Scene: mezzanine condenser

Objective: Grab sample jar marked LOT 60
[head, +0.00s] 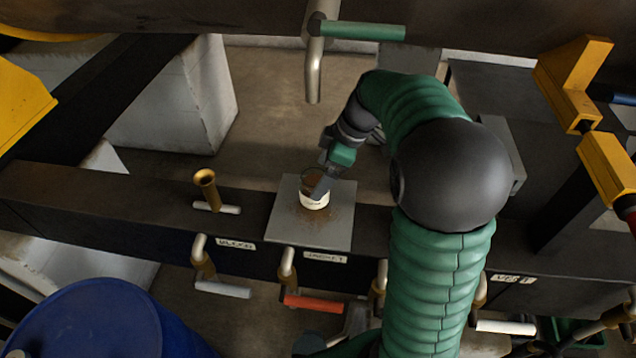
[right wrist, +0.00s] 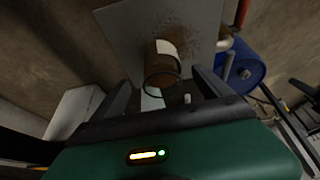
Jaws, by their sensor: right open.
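A sample jar (head: 314,199) with brown contents and a white label stands on a square grey plate (head: 268,229). The label's print is too small to read. My right gripper (head: 321,184) is at the jar and partly covers it in the head view. In the right wrist view the jar (right wrist: 160,62) lies ahead, between the two spread fingers of the open right gripper (right wrist: 161,82). Its open rim faces the camera, and I see clear space beside both fingers. The plate (right wrist: 118,38) shows behind it. My left gripper is not in view.
Brown grains lie on the plate around the jar. A brass valve (head: 206,190) stands left of the plate on a dark beam (head: 100,205). Several handled valves hang along its front, one with a red handle (head: 313,303). A pipe with a green handle (head: 362,31) hangs above. A blue drum (head: 90,320) stands lower left.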

